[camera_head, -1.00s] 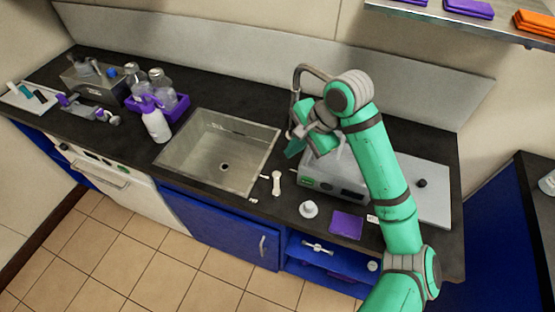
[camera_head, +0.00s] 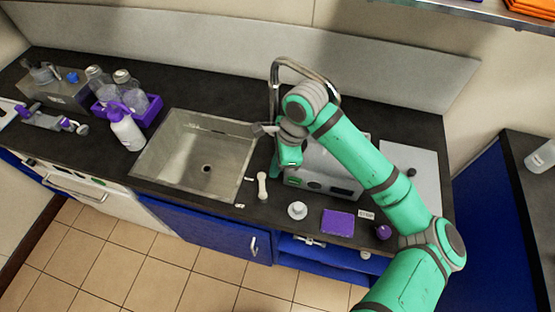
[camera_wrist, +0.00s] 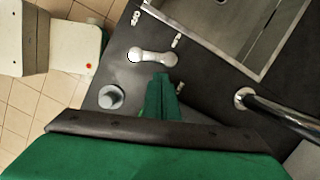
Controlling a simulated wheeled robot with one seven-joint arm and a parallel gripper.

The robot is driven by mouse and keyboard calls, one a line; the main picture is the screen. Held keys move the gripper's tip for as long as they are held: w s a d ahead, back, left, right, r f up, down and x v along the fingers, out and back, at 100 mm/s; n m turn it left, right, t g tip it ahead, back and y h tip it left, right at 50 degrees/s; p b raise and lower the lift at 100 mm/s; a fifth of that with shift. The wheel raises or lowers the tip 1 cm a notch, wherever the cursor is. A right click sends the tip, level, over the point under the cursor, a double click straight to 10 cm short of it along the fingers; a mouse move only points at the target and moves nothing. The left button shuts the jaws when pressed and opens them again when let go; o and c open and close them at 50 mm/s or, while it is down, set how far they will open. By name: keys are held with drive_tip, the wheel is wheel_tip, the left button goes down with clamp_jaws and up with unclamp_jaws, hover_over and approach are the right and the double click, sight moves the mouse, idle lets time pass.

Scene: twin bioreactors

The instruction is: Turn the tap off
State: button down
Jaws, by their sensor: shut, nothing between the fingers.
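The tap (camera_head: 290,62) is a curved metal pipe behind the sink's right side. Its lower part is partly hidden behind my arm. In the wrist view, a shiny metal pipe and its round base (camera_wrist: 242,96) stand at the right, beside the sink corner. I cannot make out a tap lever or running water. My gripper (camera_wrist: 163,82) is shut and empty, its green fingers over the dark counter right of the sink. In the head view my gripper (camera_head: 286,156) points down, in front of the tap and apart from the pipe.
The sink (camera_head: 182,165) is empty. A pale dumbbell-shaped object (camera_head: 262,187), a white round piece (camera_head: 297,210) and a purple pad (camera_head: 338,222) lie near the counter's front edge. A grey box (camera_head: 325,170) stands right of my gripper. Bottles in a purple tray (camera_head: 150,116) are left.

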sight(263, 189)
drive_tip(key=shift+x, duration=2.1)
drive_tip(key=shift+w, duration=0.1)
